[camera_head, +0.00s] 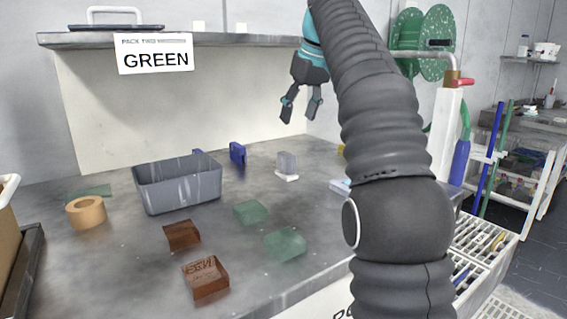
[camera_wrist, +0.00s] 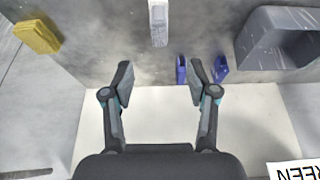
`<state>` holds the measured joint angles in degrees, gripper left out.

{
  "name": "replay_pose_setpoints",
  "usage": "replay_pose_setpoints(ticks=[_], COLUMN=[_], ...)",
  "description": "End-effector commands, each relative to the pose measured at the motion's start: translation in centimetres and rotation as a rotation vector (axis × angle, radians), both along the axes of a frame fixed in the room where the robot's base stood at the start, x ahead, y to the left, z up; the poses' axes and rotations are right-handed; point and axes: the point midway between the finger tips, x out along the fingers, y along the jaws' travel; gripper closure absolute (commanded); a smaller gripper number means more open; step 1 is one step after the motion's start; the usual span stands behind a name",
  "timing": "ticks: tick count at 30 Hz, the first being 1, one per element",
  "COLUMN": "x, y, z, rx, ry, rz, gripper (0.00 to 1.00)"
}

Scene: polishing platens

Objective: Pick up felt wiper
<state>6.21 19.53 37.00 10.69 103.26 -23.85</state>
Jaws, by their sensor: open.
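A grey block on a white base, which looks like the felt wiper (camera_head: 287,164), stands on the grey worktop right of the middle. It also shows at the top centre of the wrist view (camera_wrist: 158,22). My gripper (camera_head: 301,108) is open and empty, fingers pointing down, high above the back of the worktop.
Two blue pieces (camera_head: 238,152) (camera_wrist: 181,70) stand near the back wall, beside a grey bin (camera_head: 180,187). Brown blocks (camera_head: 206,277), green pads (camera_head: 285,244) and a tape roll (camera_head: 86,211) lie in front. A yellow piece (camera_wrist: 38,35) is at the side. A shelf (camera_head: 230,40) overhangs the back.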

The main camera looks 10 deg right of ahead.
Motion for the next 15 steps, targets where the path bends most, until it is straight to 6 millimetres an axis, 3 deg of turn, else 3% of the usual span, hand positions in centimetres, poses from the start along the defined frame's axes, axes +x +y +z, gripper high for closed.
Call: replay_pose_setpoints(ticks=[15], x=[2.4], y=[1.1], z=[-6.5], rx=[0.001], ry=[0.001], rz=[-0.001], gripper=[0.42])
